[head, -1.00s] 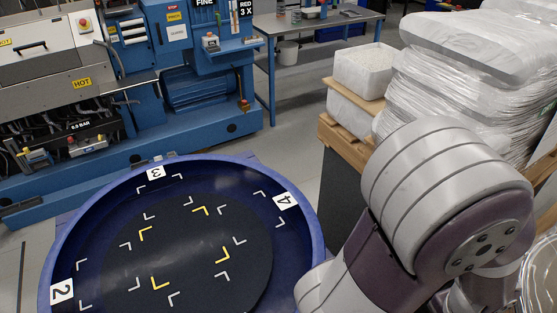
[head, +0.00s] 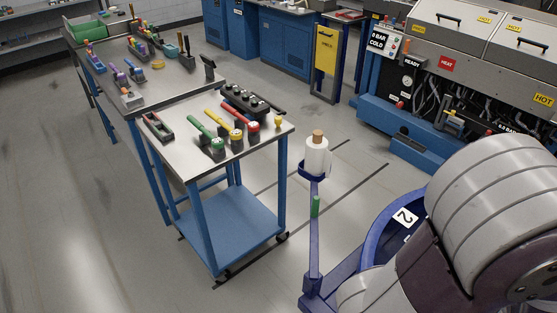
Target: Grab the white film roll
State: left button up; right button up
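The white film roll (head: 317,158) stands upright in a small blue cup-like holder on top of a slim blue post (head: 314,240), right of the tool cart. A brown core end sticks up from its top. A green handle-like piece is on the post below the roll. Neither of my grippers is in view. One of my arms fills the lower right corner, and its gripper cannot be seen.
A metal-topped cart (head: 183,150) with colored tools stands left of the post. A longer bench (head: 160,87) is behind it. Part of a blue drum (head: 376,245) marked 2 shows beside my arm. Machines stand behind; floor at left is clear.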

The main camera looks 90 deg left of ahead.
aim_at(318, 158)
jog(key=u, duration=3.3)
jog(key=i+j+u, duration=0.2)
jog(key=j, duration=0.25)
jog(key=i+j+u, duration=0.25)
jog(key=j, duration=0.2)
jog(key=i+j+u, duration=0.2)
jog(key=j, duration=0.2)
jog(key=i+l+z, duration=0.1)
jog(key=z, duration=0.35)
jog(key=i+z, duration=0.45)
jog(key=i+j+z, duration=0.1)
jog(key=z, duration=0.4)
jog(key=i+j+z, duration=0.15)
jog(key=z, duration=0.3)
jog(key=i+j+z, duration=0.2)
jog(key=z, duration=0.25)
jog(key=i+j+z, duration=0.2)
jog(key=z, duration=0.3)
jog(key=i+j+z, duration=0.35)
jog(key=z, duration=0.15)
jog(key=i+j+z, duration=0.2)
jog(key=j+z, duration=0.3)
jog(key=l, duration=0.15)
